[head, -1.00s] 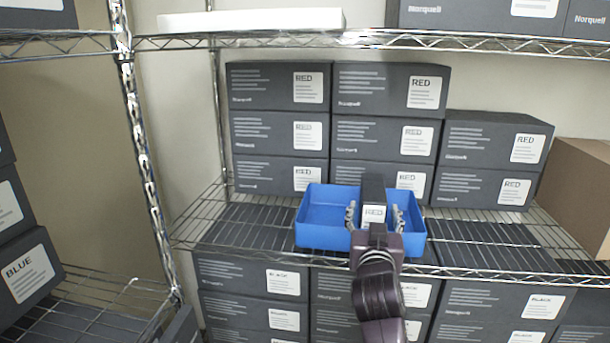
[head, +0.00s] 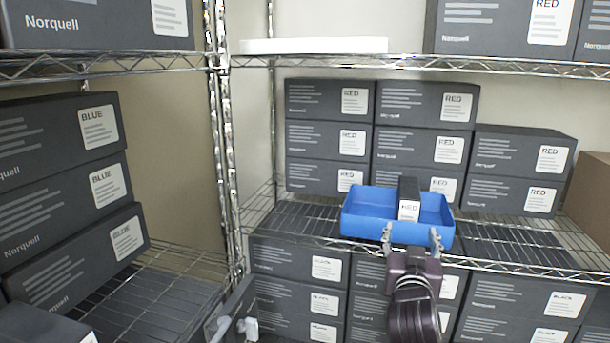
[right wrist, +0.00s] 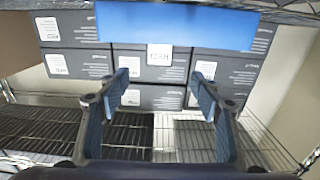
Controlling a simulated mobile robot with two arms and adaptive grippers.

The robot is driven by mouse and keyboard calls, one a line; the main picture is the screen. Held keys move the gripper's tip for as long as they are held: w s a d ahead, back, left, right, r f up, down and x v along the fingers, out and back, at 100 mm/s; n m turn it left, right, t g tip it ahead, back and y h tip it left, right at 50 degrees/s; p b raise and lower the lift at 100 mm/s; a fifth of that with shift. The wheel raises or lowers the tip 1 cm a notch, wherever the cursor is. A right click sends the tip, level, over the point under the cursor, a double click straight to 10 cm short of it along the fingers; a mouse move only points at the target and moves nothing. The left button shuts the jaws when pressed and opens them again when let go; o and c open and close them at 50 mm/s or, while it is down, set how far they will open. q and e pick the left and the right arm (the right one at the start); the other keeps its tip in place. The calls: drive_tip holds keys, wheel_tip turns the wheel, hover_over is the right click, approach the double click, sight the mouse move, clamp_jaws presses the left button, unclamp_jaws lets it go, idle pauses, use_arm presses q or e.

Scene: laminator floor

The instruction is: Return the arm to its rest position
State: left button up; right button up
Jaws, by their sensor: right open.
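My right gripper (head: 411,236) is open and empty. In the head view its fingertips overlap the front wall of the blue tray (head: 362,225); I cannot tell whether they touch it. The tray stands on the middle wire shelf. A small dark box with a white RED label (head: 409,210) stands upright in the tray, beyond the fingers. In the right wrist view the open fingers (right wrist: 163,88) have nothing between them, and a blue surface (right wrist: 175,27), apparently the tray, crosses the top. My left gripper cannot be made out.
Stacked RED cartons (head: 330,135) stand behind the tray. BLACK cartons (head: 290,275) fill the level below. BLUE cartons (head: 60,205) stand on the left rack, beside a metal post (head: 225,150). A brown carton (head: 592,195) stands at the right. An unclear pale object (head: 247,326) shows at lower left.

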drive_tip(key=a+f+n+g+y, duration=0.2)
drive_tip(key=f, duration=1)
drive_tip(key=a+f+n+g+y, duration=0.1)
drive_tip(key=a+f, duration=0.1)
drive_tip(key=f, duration=1.1)
drive_tip(key=s+a+f+n+g+y, duration=0.15)
drive_tip(key=s+f, duration=0.25)
drive_tip(key=f, duration=0.4)
drive_tip(key=s+f+g, duration=0.2)
drive_tip(key=s+f, duration=0.2)
drive_tip(key=f, duration=0.5)
drive_tip(key=s+a+f+n+g, duration=0.1)
drive_tip(key=s+f, duration=0.3)
drive_tip(key=f, duration=0.4)
drive_tip(key=s+d+f+g+b, duration=0.15)
drive_tip(key=s+f+g, duration=0.25)
drive_tip(key=s+f, duration=1.6)
drive_tip(key=s+d+f+g, duration=0.1)
drive_tip(key=s+f, duration=0.2)
drive_tip(key=s, duration=0.7)
drive_tip(key=s+d+f+g, duration=0.2)
drive_tip(key=s+f, duration=0.1)
drive_tip(key=s, duration=0.7)
drive_tip(key=s+d+f+g, duration=0.1)
drive_tip(key=s+d+f, duration=0.1)
drive_tip(key=s, duration=0.8)
drive_tip(key=shift+s+f+g+y, duration=0.2)
drive_tip(key=shift+f+g+y, duration=0.15)
drive_tip(key=shift+f, duration=0.25)
